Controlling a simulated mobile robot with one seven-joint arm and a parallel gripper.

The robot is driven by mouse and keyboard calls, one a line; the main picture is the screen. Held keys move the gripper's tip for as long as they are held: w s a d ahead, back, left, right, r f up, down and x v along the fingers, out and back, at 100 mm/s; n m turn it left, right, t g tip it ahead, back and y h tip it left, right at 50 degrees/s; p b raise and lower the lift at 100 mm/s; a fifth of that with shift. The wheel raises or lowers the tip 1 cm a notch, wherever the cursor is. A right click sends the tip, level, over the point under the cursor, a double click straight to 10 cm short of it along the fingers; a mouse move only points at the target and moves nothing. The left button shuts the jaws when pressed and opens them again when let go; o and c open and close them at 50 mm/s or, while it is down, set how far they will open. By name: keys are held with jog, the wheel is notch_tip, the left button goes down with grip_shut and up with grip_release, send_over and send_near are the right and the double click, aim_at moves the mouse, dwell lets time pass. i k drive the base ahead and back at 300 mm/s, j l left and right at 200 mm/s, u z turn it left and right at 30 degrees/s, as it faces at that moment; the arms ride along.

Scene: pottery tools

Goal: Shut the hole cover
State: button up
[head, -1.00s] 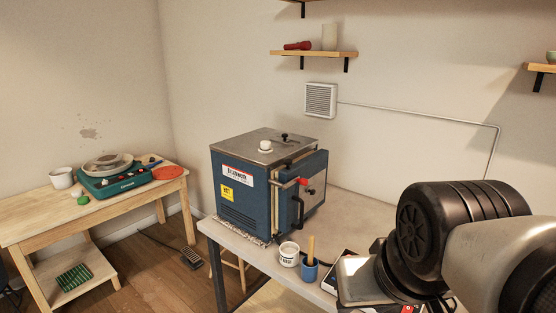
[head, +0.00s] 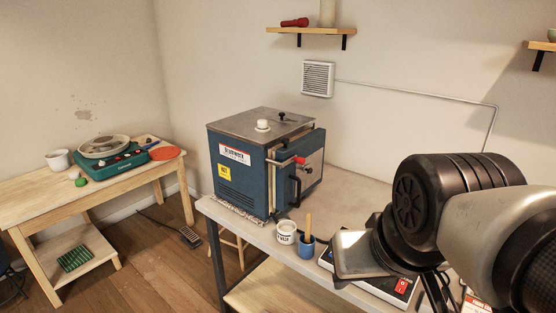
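The blue kiln (head: 240,168) stands on the grey table with its grey metal lid on top. A white round plug (head: 263,125) and a small dark-knobbed fitting (head: 283,117) sit on the lid. On the front are a red-tipped lever (head: 298,160), a black handle (head: 296,190) and a small dark knob on a grey plate (head: 308,169). I cannot tell which part is the hole cover, or whether a hole is uncovered. My arm is at the lower right, apart from the kiln. Dark parts of my gripper (head: 436,290) show partly below it; its fingertips are unclear.
A white cup (head: 286,232) and a blue cup (head: 307,246) with a wooden-handled tool stand at the table's front edge. A device with a red switch (head: 401,286) lies under my arm. A wooden table (head: 30,193) with a pottery wheel (head: 108,153) is at left.

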aim_at(308, 168)
jog(key=i+j+z, duration=0.1)
jog(key=z, duration=0.25)
jog(key=i+j+z, duration=0.1)
jog(key=z, duration=0.25)
jog(key=j+z, duration=0.35)
jog(key=i+j+z, duration=0.1)
jog(key=j, duration=0.25)
jog(key=i+j, duration=0.15)
jog(key=j, duration=0.25)
jog(key=i+j+z, duration=0.15)
jog(key=j, duration=0.2)
jog(key=j+z, duration=0.1)
jog(key=j, duration=0.3)
